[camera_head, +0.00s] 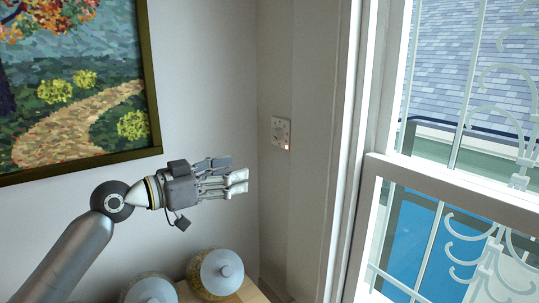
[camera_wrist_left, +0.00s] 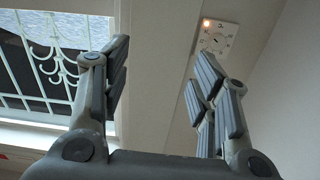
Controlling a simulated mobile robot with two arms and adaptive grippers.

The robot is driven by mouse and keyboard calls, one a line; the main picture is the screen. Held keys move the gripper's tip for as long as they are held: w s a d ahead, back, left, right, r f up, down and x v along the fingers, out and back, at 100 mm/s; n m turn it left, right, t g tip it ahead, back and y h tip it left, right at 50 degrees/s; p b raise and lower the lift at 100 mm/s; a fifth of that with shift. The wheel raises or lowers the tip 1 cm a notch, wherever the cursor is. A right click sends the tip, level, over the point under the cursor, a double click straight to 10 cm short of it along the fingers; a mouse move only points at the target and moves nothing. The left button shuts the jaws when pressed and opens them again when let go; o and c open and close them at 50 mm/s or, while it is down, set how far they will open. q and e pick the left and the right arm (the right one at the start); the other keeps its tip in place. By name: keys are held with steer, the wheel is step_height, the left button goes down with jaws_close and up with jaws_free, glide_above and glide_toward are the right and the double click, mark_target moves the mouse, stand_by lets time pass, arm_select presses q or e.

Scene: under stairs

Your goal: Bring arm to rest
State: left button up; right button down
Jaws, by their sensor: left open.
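My left gripper (camera_head: 236,177) reaches in from the left in the head view and points to the right, in front of the pale wall. It is open and empty. In the left wrist view its fingers (camera_wrist_left: 162,85) stand apart with nothing between them. A white wall plate (camera_head: 280,132) with a small glowing orange light is on the narrow wall beyond the fingertips, apart from them. It also shows in the left wrist view (camera_wrist_left: 217,38), behind the right finger. My right gripper is in neither view.
Two lidded jars, one (camera_head: 216,273) near the wall and one (camera_head: 149,290) at the bottom edge, stand below my left gripper on a wooden surface (camera_head: 247,293). A framed painting (camera_head: 155,100) hangs at the left. A window (camera_head: 455,172) with a white grille is at the right.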

arm_select(q)
steer(key=s+d+f+n+g+y, duration=0.1)
steer(key=s+f+n+g+y, duration=0.15)
steer(key=s+f, duration=0.85)
steer(key=s+d+f+n+g+y, duration=0.1)
steer(key=s+f+y, duration=0.15)
steer(key=f, duration=1.75)
steer(key=s+a+f+n+g+y, duration=0.2)
steer(key=s+a+f+n+y, duration=0.15)
steer(key=s+a+f, duration=0.55)
steer(key=s+a+f+n+g+y, duration=0.15)
steer(key=s+a+f+y, duration=0.3)
steer(key=s, duration=0.95)
step_height(320, 180, down, 28)
steer(key=s+g+y+b, duration=0.1)
steer(key=s+b, duration=0.1)
steer(key=s+a+f+g+b, duration=0.1)
steer(key=s+a+f+b, duration=0.1)
steer(key=s+f, duration=1.4)
steer(key=shift+s+a+f+n, duration=0.35)
steer(key=shift+a+f, duration=0.3)
steer(key=shift+f, duration=0.25)
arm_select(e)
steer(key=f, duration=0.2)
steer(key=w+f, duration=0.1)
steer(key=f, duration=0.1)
arm_select(q)
steer(key=shift+c, duration=0.3)
